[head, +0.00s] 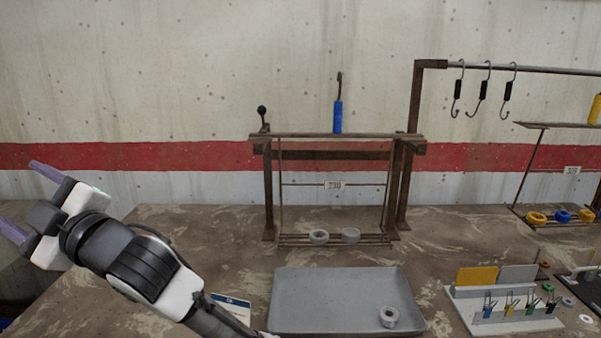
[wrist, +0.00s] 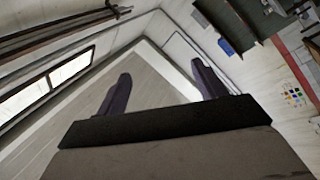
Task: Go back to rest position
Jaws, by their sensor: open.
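My gripper (head: 27,200) is at the far left in the head view, raised and out past the left side of the bench. Its two purple-grey fingers point up and left, spread apart with nothing between them. In the wrist view my gripper (wrist: 160,88) also shows open and empty, with both fingers apart against a blurred, tilted background of wall, ceiling and window. It touches nothing in either view.
The bench (head: 200,222) holds a rack (head: 335,155) with two grey rings, a grey tray (head: 340,275) with one ring, and a clip holder (head: 505,310). Hooks (head: 483,90) hang from a rail at right. A card (head: 232,305) lies partly behind my arm.

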